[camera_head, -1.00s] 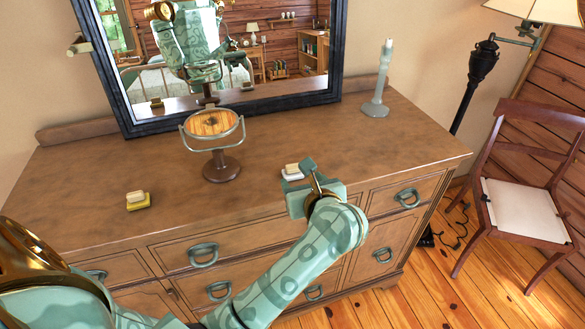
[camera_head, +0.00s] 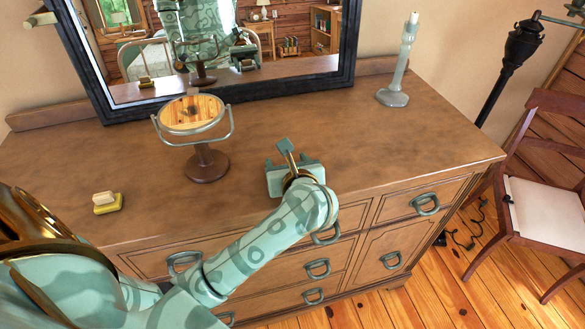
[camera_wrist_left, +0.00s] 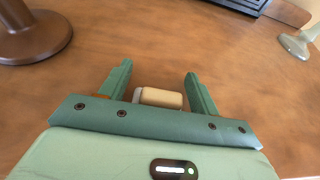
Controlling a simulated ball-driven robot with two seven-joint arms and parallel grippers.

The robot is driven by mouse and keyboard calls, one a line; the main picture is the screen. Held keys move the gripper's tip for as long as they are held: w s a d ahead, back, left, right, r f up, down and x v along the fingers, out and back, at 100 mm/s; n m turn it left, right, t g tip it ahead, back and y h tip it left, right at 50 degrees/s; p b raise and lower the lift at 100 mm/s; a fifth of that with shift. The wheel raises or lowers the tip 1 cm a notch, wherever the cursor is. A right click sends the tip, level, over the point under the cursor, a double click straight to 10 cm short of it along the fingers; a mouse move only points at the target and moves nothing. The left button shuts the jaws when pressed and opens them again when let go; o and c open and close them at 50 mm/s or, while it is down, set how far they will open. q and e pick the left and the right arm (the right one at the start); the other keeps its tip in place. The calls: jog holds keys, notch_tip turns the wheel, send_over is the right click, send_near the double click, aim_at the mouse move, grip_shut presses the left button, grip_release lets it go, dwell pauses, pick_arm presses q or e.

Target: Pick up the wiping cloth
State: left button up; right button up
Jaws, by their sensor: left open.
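My left gripper (camera_head: 292,166) is low over the front of the wooden dresser top, fingers pointing towards the mirror. In the left wrist view the gripper (camera_wrist_left: 158,72) is open. A small tan block (camera_wrist_left: 163,97) with a whitish part at its left end lies between the fingers, close to the palm; I cannot tell if either finger touches it. In the head view the gripper hides this item. A similar pale block on a yellow base (camera_head: 107,203) sits at the dresser's left front. I cannot tell surely which is the wiping cloth. My right gripper is out of view.
A round tabletop mirror (camera_head: 207,165) stands left of my gripper. A grey-green candlestick (camera_head: 395,92) stands at the back right. A large black-framed mirror (camera_head: 230,92) lines the back. The dresser top (camera_head: 400,140) is clear to the right. A chair (camera_head: 545,205) stands beyond.

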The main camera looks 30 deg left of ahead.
pick_arm(q)
jog(key=shift+s+d+r, duration=0.1)
jog(key=shift+s+r, duration=0.05)
jog(key=c, duration=1.1)
jog(key=shift+o, duration=0.2)
